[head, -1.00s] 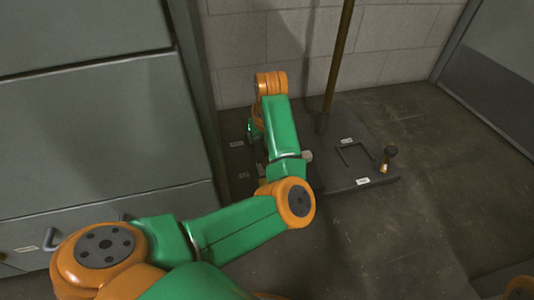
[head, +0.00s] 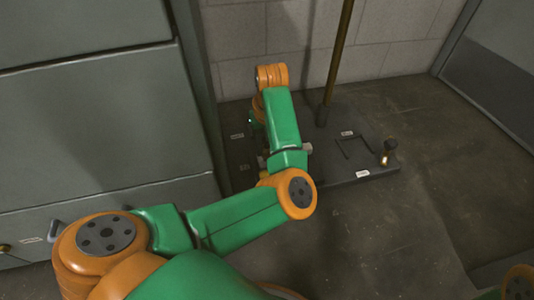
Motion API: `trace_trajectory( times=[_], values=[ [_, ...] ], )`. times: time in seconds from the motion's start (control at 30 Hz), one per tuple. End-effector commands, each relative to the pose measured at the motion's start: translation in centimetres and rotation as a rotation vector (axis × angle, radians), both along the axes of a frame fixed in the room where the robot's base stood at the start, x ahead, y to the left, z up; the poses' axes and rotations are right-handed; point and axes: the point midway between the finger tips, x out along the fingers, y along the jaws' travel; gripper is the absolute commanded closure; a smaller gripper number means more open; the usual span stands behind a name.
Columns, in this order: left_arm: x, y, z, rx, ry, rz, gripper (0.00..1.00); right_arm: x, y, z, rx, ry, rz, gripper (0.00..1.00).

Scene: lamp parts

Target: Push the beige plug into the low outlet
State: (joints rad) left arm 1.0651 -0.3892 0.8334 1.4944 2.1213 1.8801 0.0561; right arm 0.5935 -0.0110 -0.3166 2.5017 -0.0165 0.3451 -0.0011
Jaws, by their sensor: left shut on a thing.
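My left arm reaches in from the left and folds down over the dark base plate (head: 335,174) on the floor by the wall. My left gripper (head: 253,127) is low at the plate's left part, mostly hidden behind my own wrist and forearm. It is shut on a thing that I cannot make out. I cannot pick out the beige plug or the low outlet; my arm covers that area. A small pale block (head: 307,148) shows just right of my forearm, on the plate. My right gripper is out of view.
A brown pole (head: 338,58) rises from the plate near the block wall (head: 400,40). A small brass-and-dark post (head: 386,152) stands at the plate's right end, beside a dark outlined square (head: 355,148). A grey cabinet (head: 90,120) fills the left. Floor on the right is clear.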

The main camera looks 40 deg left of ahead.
Motion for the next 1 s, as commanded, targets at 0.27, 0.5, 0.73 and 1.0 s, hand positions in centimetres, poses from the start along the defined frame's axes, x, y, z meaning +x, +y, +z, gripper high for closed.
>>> trace_trajectory(
  times=[0.27,0.5,0.73,1.0],
  values=[
    [0.0,0.0,0.0,0.000,0.000,0.001,1.00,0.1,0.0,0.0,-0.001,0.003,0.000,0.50],
    [0.0,0.0,-0.2,0.000,0.001,0.001,1.00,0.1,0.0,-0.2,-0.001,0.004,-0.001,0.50],
    [0.0,0.0,-0.7,-0.001,0.002,0.001,1.00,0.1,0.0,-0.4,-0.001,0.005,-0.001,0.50],
    [0.0,0.0,-1.2,0.000,0.001,0.001,1.00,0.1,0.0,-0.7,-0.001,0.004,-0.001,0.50]
  ],
)
